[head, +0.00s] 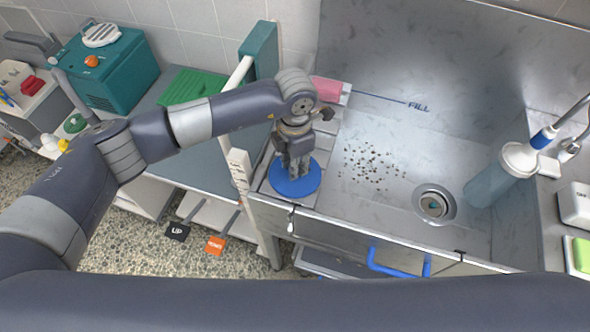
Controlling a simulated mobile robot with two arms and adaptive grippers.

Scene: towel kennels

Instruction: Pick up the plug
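A round blue disc, which looks like the plug (308,184), lies flat on the ledge at the left side of the metal sink. My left gripper (294,173) points down right over it, with its fingertips at the middle of the disc. The fingers look close together, but they and the gripper body hide the disc's centre. I cannot tell whether they grip a knob there. The sink's drain (434,204) shows as a round metal ring at the right of the basin. My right gripper is not in view.
Dark specks (372,167) are scattered on the basin floor. A pink item (328,90) lies behind my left wrist. A clear blue cylinder (493,181) stands right of the drain. A blue handle (396,265) sticks out at the front. A teal box (108,72) stands at left.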

